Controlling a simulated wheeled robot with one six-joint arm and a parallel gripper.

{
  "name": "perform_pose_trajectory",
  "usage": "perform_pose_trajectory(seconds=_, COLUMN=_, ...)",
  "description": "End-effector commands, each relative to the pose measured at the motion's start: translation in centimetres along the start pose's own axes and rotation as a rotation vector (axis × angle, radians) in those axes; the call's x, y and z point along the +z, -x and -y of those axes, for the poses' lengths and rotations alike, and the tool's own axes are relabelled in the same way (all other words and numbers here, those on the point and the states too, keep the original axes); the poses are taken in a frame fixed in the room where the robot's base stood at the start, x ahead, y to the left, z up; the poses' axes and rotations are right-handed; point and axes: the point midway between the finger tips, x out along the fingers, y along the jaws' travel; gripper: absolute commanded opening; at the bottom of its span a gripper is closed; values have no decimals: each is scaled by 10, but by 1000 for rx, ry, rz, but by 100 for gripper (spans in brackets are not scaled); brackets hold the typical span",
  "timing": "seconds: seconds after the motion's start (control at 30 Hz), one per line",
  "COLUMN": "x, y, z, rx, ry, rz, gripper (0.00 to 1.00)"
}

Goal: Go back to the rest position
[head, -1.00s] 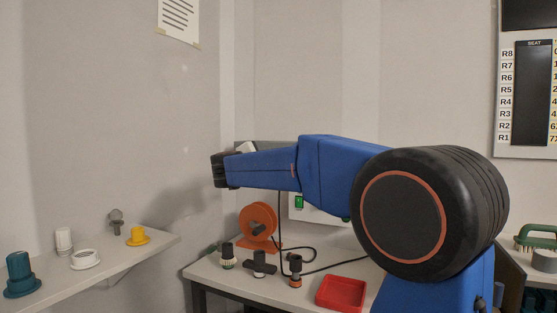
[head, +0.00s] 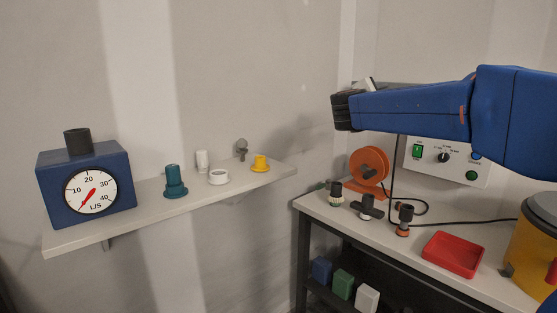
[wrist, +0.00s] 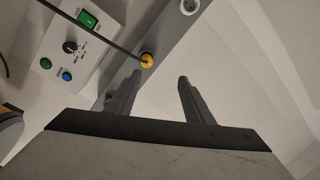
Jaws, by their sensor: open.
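My gripper (wrist: 158,82) shows in the wrist view with its two dark fingers apart and nothing between them. In the head view, my blue arm reaches in from the right edge to a black wrist end in front of the wall corner. The fingers cannot be made out there. In the wrist view, a yellow round fitting (wrist: 147,60) on a grey panel (wrist: 170,42) appears just beyond the left fingertip. I cannot tell its distance from the fingers.
A wall shelf (head: 140,218) holds a blue dial gauge (head: 88,175) and several small fittings. The bench (head: 325,212) carries an orange reel (head: 366,170), dark-topped fittings, a red tray (head: 452,254) and a yellow drum (head: 535,240). A control box (head: 445,160) stands behind, with a black cable nearby.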

Motion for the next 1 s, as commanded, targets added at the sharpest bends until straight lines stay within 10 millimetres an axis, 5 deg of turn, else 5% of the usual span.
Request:
perform_pose_trajectory(seconds=0.27, x=16, y=66, z=15, rx=-305, ry=165, rz=314, gripper=47)
perform_pose_trajectory(seconds=0.47, x=44, y=139, z=-22, rx=-442, ry=354, rz=579, gripper=47)
perform_pose_trajectory(seconds=0.73, x=68, y=243, z=-139, rx=-475, ry=665, rz=933, gripper=47)
perform_pose_trajectory(seconds=1.0, x=56, y=325, z=-284, rx=-353, ry=962, rz=1213, gripper=47)
